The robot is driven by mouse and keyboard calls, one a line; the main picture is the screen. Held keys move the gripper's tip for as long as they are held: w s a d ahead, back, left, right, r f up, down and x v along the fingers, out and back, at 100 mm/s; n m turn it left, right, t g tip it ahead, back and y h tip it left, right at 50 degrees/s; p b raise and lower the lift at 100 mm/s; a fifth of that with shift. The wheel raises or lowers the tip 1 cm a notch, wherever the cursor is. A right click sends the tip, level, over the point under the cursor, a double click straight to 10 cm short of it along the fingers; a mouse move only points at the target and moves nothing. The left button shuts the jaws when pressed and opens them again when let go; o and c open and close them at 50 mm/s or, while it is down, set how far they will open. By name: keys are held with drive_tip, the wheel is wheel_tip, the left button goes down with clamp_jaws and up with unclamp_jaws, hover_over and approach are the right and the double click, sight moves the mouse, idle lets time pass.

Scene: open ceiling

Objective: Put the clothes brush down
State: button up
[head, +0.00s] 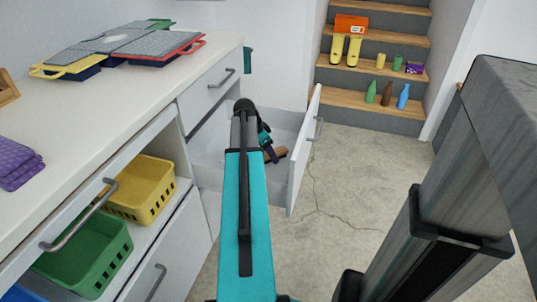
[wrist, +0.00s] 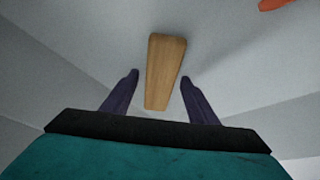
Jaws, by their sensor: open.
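The clothes brush (wrist: 166,55) shows its wooden, light brown back in the wrist view, lying on the pale drawer floor. My gripper (wrist: 160,78) is open, with one dark finger on each side of the brush's near end and gaps between. In the head view my gripper (head: 269,150) reaches down into the open drawer (head: 298,165), and part of the brown brush (head: 280,153) shows beside the fingers. My arm hides the rest. The brush's bristles are not visible.
An orange thing (wrist: 274,4) is cut off at the wrist view's top right. The drawer front stands pulled out from the white counter (head: 130,85). Yellow (head: 140,188) and green (head: 85,255) baskets sit at left. Bare floor (head: 345,175) lies right of the drawer.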

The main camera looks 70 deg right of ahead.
drive_tip(key=p+v, duration=0.2)
drive_tip(key=v, duration=1)
drive_tip(key=shift+p, duration=0.3)
idle(0.3)
